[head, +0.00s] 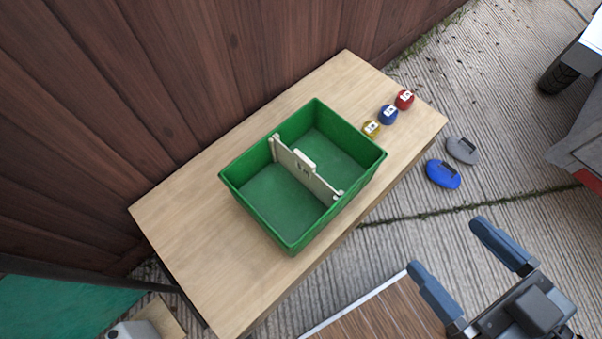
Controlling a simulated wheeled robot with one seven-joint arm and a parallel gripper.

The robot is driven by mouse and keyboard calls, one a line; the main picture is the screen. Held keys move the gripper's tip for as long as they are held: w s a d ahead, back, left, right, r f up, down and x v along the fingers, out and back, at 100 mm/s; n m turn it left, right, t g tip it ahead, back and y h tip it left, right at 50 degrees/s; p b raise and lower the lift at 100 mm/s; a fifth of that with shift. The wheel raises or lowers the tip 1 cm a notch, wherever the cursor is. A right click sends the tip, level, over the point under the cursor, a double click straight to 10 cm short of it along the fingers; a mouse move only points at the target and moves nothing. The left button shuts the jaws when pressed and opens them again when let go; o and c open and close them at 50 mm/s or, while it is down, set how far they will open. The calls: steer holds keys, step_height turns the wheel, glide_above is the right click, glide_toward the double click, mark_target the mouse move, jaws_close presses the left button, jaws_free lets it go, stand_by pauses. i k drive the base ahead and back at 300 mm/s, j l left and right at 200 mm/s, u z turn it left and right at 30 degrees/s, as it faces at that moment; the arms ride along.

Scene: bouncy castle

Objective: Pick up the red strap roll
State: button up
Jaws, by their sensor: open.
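The red strap roll (404,99) sits near the far right corner of the wooden table, with a white label on it. A blue strap roll (388,114) and a yellow strap roll (371,129) stand beside it in a row running toward the green crate. My gripper (452,258) is at the lower right, off the table's front side and well apart from the rolls. Its two blue-grey fingers are spread wide, and nothing shows between them.
A green crate (258,226) with a cream divider (304,164) stands mid-table. The table's left part (180,225) is bare. A wooden wall (150,90) runs behind. Blue (443,175) and grey (462,151) flat oval objects lie on the concrete. A wheeled vehicle (585,120) stands at right.

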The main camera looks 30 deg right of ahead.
mark_target(404, 99)
steer(key=i+l, duration=0.1)
steer(key=l, duration=1.1)
steer(key=i+l+z, duration=0.1)
steer(key=l, duration=0.5)
steer(key=i+l, duration=0.1)
steer(key=l, duration=0.5)
